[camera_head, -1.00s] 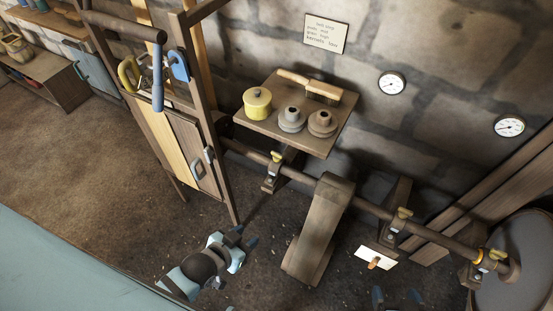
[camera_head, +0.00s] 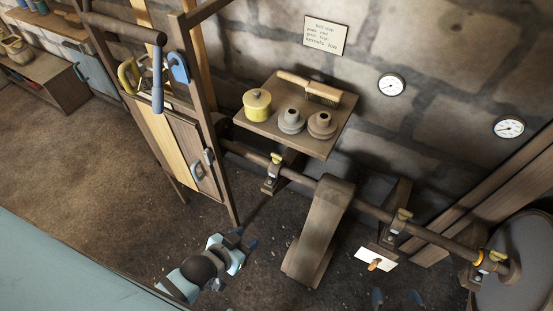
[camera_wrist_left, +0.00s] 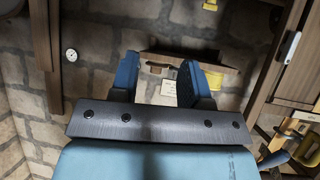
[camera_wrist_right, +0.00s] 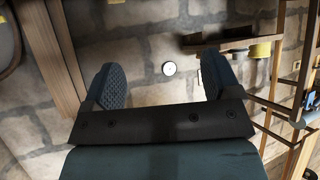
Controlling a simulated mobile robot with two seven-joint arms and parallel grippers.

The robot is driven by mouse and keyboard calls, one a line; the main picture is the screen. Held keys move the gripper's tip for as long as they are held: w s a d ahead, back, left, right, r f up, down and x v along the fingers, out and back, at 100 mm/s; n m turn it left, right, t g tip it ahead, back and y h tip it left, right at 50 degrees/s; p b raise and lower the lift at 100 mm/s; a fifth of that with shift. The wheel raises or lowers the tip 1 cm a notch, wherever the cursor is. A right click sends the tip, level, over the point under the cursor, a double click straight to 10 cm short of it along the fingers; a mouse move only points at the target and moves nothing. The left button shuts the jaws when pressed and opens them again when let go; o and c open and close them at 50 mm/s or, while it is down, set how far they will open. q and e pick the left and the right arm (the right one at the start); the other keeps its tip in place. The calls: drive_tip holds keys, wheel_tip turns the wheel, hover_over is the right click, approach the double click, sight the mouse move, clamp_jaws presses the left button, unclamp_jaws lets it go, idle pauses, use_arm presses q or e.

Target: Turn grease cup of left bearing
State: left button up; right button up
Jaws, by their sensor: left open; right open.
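The left bearing (camera_head: 271,184) holds the long shaft below the shelf, with a small yellow grease cup (camera_head: 276,158) on top. Two more yellow grease cups sit along the shaft, on the middle bearing (camera_head: 404,214) and at the right end (camera_head: 497,255). My left gripper (camera_head: 246,241) is open and empty, below and left of the left bearing, well apart from it. Its open fingers also show in the left wrist view (camera_wrist_left: 158,82). My right gripper (camera_head: 397,298) is open at the bottom edge, mostly out of view; its spread fingers show in the right wrist view (camera_wrist_right: 158,85).
A belt (camera_head: 318,235) slants down from the shaft. A wooden frame (camera_head: 205,110) stands left. Two gauges (camera_head: 391,83) hang on the wall.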

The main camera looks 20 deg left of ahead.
sight(276, 157)
idle(0.4)
